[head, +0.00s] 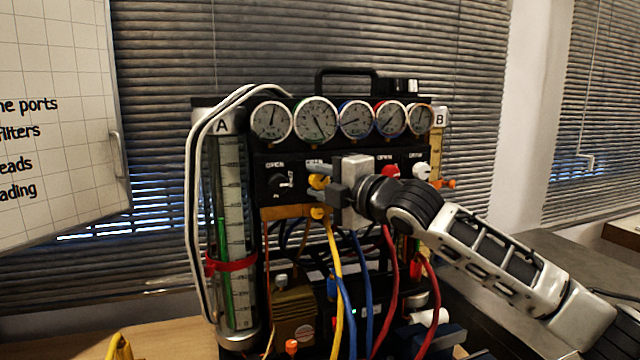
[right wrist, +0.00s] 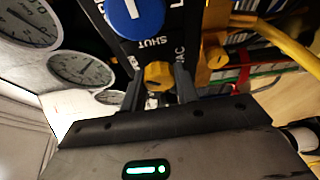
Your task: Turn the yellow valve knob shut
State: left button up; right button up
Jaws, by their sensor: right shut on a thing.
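The yellow valve knob (head: 316,181) is on the black front panel of the gauge rig, below the row of gauges. My right gripper (head: 319,183) reaches it from the right and is shut on it, one finger above and one below in the head view. In the right wrist view the yellow knob (right wrist: 158,73) sits between the two dark fingertips (right wrist: 159,88). The fingers hide part of the knob, so its exact angle is hard to tell. My left gripper is not in view.
A black knob (head: 278,183) is left of the yellow one; red (head: 391,171) and white (head: 422,171) knobs are to the right. A blue knob (right wrist: 135,15) is close by in the wrist view. A yellow hose (head: 335,270) and others hang below. Tube A (head: 232,240) stands left.

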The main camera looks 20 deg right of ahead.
jog(key=m, duration=0.2)
jog(key=m+t+b, duration=0.1)
jog(key=shift+f+m+t+y, duration=0.2)
jog(key=shift+m+t+y, duration=0.1)
jog(key=shift+m, duration=0.1)
jog(key=shift+m+t+b, duration=0.4)
jog(key=shift+m+b, duration=0.25)
jog(key=shift+m, duration=0.25)
jog(key=shift+m+b, duration=0.3)
jog(key=shift+m, duration=0.5)
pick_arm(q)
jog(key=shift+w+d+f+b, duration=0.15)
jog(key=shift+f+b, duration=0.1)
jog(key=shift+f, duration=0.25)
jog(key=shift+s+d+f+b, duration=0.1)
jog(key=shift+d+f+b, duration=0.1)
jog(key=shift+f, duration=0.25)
pick_arm(e)
jog(key=shift+r+m+t+h, duration=0.1)
jog(key=shift+m+t+h, duration=0.6)
jog(key=shift+m, duration=0.7)
jog(key=o, duration=1)
jog(key=shift+c, duration=0.2)
jog(key=shift+r, duration=0.1)
